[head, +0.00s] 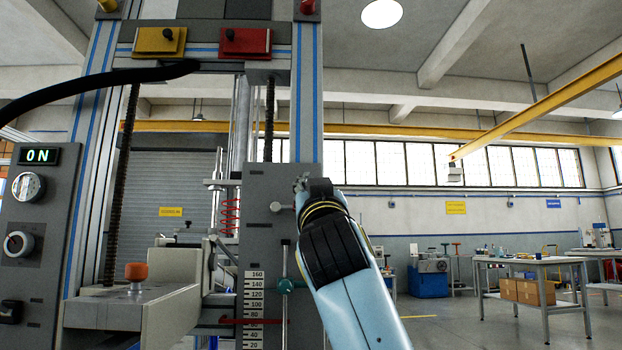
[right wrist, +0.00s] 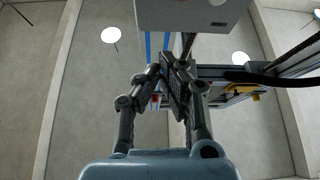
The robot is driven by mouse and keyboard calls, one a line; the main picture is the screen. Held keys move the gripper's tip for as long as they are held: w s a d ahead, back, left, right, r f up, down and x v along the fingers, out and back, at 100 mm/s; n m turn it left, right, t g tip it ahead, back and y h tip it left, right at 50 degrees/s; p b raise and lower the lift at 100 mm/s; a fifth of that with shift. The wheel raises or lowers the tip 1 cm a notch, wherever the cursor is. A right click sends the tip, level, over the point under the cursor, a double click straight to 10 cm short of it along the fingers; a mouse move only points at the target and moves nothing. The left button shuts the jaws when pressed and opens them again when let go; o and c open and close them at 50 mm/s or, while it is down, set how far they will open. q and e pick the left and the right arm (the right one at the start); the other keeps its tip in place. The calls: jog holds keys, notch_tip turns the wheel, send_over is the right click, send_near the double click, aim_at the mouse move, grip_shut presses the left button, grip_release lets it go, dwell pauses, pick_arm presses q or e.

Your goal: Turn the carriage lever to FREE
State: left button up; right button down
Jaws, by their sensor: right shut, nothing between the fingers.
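A grey panel (head: 262,183) on the machine's right upright carries a small round-ended lever or knob (head: 276,207). Below it is a vertical slot with a green knob (head: 286,286) beside a number scale (head: 254,310). No FREE marking is readable, and I cannot tell for sure which control is the carriage lever. My right gripper (head: 302,184) is at the panel's right edge, just above and right of the small knob. It is shut and empty; whether it touches the panel is unclear. In the right wrist view, its fingers (right wrist: 162,78) point up towards the machine. My left gripper is not in view.
A control box (head: 38,240) with a lit ON display stands at the left. An orange knob (head: 136,272) sits on the machine's bed. A yellow plate (head: 159,41) and red plate (head: 245,42) are on the crossbeam. A workbench (head: 545,264) stands far right; floor between is open.

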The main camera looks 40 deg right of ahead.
jog(key=shift+v, duration=1.2)
jog(key=shift+r, duration=0.1)
